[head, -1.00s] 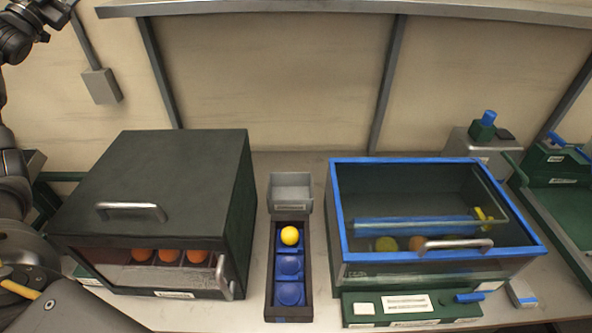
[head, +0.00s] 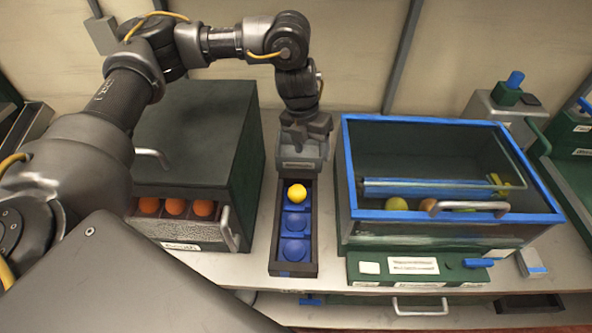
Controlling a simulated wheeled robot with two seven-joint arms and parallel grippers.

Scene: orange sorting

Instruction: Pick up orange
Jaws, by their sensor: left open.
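My left gripper (head: 306,128) hangs pointing down over the back end of the narrow dark tray (head: 313,238). It is open, and nothing shows between its fingers. A yellow-orange ball (head: 297,194) rests in the tray's rear blue cup, a little in front of and below the gripper, not touching it in the picture. Several orange fruits, such as this orange (head: 174,206), sit in a row behind the front opening of the dark green box (head: 205,130). My right gripper is not in view.
The blue-rimmed glass bin (head: 450,217) on the right holds a yellow-green fruit (head: 397,204) and others, partly hidden by its handle. A green control panel (head: 400,267) lies in front of the glass bin.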

